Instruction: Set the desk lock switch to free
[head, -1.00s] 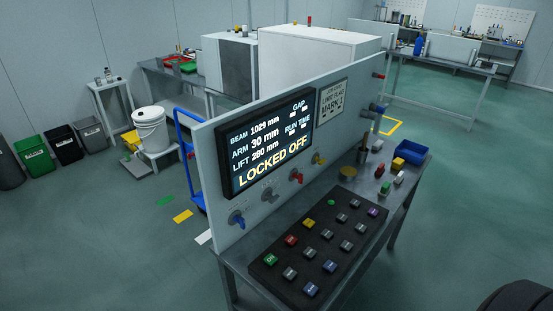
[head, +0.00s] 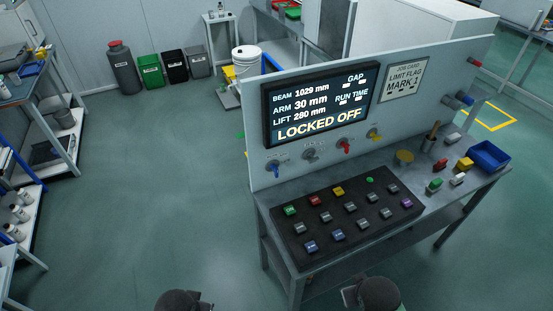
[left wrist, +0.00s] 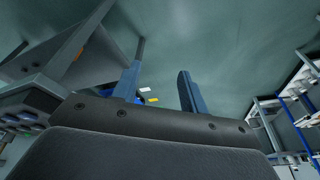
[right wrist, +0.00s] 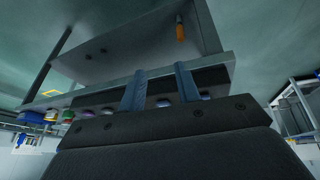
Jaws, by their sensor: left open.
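The upright panel (head: 420,110) has a row of switches below its screen: a blue-handled switch (head: 274,168), a grey switch (head: 309,155), a red-handled switch (head: 345,146) and a yellow-handled switch (head: 374,134). Their labels are too small to read, so I cannot tell which is the desk lock. The screen (head: 320,103) reads LOCKED OFF. My left gripper (left wrist: 161,68) is open and empty, with floor beyond its fingers. My right gripper (right wrist: 160,67) is open and empty, with the desk edge beyond its fingers. Both are clear of the switches.
A black key board (head: 330,250) with several coloured buttons lies on the desk in front of the panel. A blue bin (head: 489,156), a cup with a tool (head: 430,144) and small blocks stand at the desk's right. Floor left of the desk is clear.

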